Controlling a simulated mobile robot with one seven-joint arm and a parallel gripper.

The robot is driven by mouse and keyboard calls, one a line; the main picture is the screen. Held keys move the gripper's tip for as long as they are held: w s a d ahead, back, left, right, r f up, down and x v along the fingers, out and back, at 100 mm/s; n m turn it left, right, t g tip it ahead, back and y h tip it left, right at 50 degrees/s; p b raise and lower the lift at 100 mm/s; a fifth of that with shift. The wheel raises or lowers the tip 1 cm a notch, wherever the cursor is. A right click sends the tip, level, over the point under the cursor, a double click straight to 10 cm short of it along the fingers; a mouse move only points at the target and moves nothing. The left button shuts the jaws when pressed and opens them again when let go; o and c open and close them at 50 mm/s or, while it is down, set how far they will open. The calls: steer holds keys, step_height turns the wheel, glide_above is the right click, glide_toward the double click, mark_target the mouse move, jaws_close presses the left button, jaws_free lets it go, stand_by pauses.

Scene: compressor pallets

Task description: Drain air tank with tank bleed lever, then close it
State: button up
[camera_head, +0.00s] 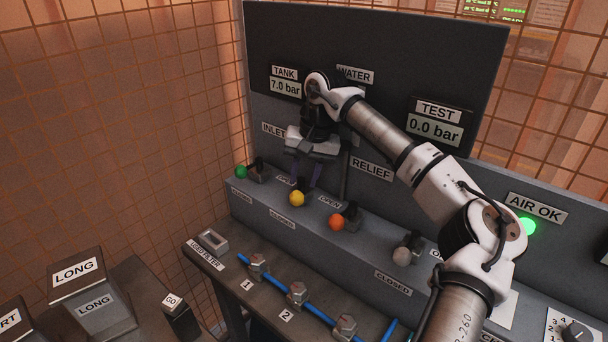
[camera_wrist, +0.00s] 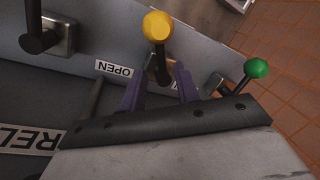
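The tank gauge (camera_head: 285,86) reads 7.0 bar. A row of levers with coloured knobs runs along the bench: green (camera_head: 241,172), yellow (camera_head: 297,199), orange (camera_head: 336,222) and pale grey (camera_head: 402,256). No readable label names the bleed lever; my arm covers part of the panel. My gripper (camera_head: 304,182) points down just above the yellow lever. In the wrist view my gripper (camera_wrist: 157,82) has its two purple fingers apart, with the yellow lever's (camera_wrist: 157,27) dark stem in line with the gap. Contact with the stem cannot be told. The green lever (camera_wrist: 256,68) is to the right.
The test gauge (camera_head: 436,125) reads 0.0 bar. A green AIR OK light (camera_head: 526,226) is lit. A lower ledge holds a blue pipe (camera_head: 275,284) with valves. Mesh fencing (camera_head: 120,120) closes the left side.

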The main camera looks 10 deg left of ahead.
steer(key=shift+s, duration=0.1)
step_height(320, 180, up, 20)
steer(key=shift+b, duration=0.4)
